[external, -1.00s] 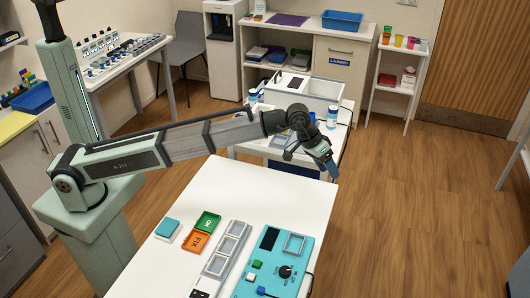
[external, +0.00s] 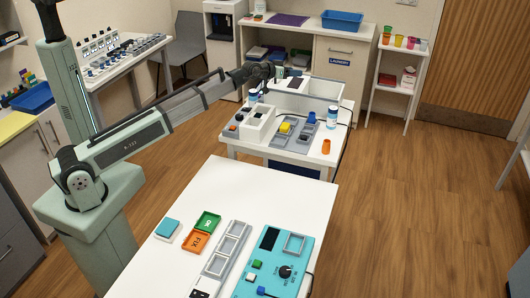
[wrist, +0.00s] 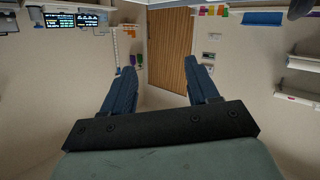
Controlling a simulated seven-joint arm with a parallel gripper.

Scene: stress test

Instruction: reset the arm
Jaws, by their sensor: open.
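My gripper is open and empty in the wrist view (wrist: 163,70), with its two blue fingers spread apart and only the room beyond them. In the external view my arm reaches right and upward from its pale green base. Its end (external: 279,73) is above the back table, in front of the cabinet. The fingers are too small there to make out clearly. Nothing is held.
The front white table (external: 225,190) carries a turquoise panel (external: 285,270), a grey tray strip (external: 222,255), and green (external: 207,222) and orange (external: 195,242) tiles. The back table (external: 315,155) holds a white bin (external: 315,88), a bottle (external: 332,119) and an orange cup (external: 326,146).

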